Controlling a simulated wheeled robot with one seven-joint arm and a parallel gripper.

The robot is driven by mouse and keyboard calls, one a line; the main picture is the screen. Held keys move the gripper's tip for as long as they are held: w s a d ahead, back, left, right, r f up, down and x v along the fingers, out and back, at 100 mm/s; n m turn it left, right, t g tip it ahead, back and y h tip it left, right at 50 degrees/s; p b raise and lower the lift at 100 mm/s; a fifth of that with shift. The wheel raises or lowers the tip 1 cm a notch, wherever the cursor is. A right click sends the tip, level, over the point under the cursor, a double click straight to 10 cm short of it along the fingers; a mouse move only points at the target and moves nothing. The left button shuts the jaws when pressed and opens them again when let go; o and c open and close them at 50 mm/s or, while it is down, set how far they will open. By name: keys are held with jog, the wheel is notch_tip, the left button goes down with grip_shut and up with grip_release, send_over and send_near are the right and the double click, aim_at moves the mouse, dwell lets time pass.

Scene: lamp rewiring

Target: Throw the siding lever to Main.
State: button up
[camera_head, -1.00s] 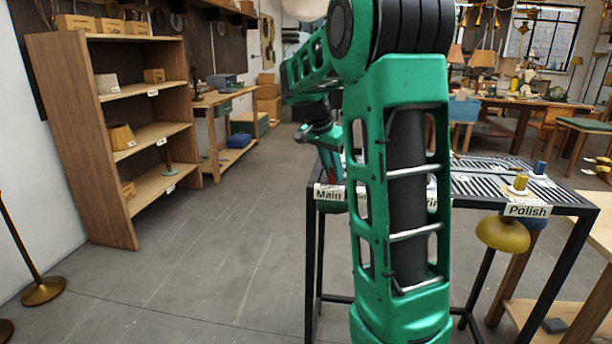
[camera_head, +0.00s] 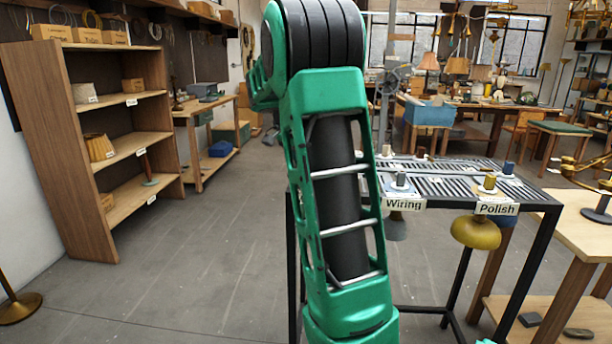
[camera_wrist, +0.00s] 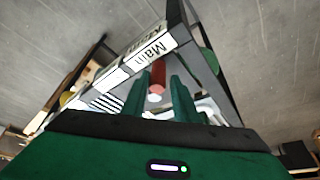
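In the wrist view a red lever handle (camera_wrist: 158,76) stands near a white label reading "Main" (camera_wrist: 154,53), with a pale round piece at its near end. My gripper (camera_wrist: 160,90) is open, its two green fingers on either side of the red handle in the picture. Gaps show between handle and fingers; I cannot tell how deep the handle sits between them. In the head view my own arm hides the gripper, the lever and the Main label.
The slatted black-framed table (camera_head: 455,178) carries labels "Wiring" (camera_head: 404,204) and "Polish" (camera_head: 497,209). A yellow dome (camera_head: 475,232) hangs under its front edge. A wooden shelf (camera_head: 90,150) stands at the left. The floor between shelf and table is clear.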

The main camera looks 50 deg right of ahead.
jog(key=shift+o, duration=1.3)
jog(key=shift+w+a, duration=0.1)
jog(key=shift+w, duration=0.15)
jog(key=shift+s, duration=0.15)
jog(key=v, duration=1)
jog(key=shift+r, duration=0.35)
jog(key=s+a+f+n+y, duration=0.2)
jog(key=s+a+f+n, duration=0.5)
jog(key=s+a+f, duration=0.2)
jog(key=s+a+f+n+y, duration=0.2)
jog(key=s+a+f+n, duration=0.5)
jog(key=s+a+f, duration=0.3)
jog(key=s+a, duration=0.4)
jog(key=s, duration=0.2)
jog(key=shift+s+f+t+y, duration=0.2)
jog(key=shift+f+t+y, duration=0.05)
jog(key=shift+t+y, duration=0.15)
jog(key=shift+a, duration=0.1)
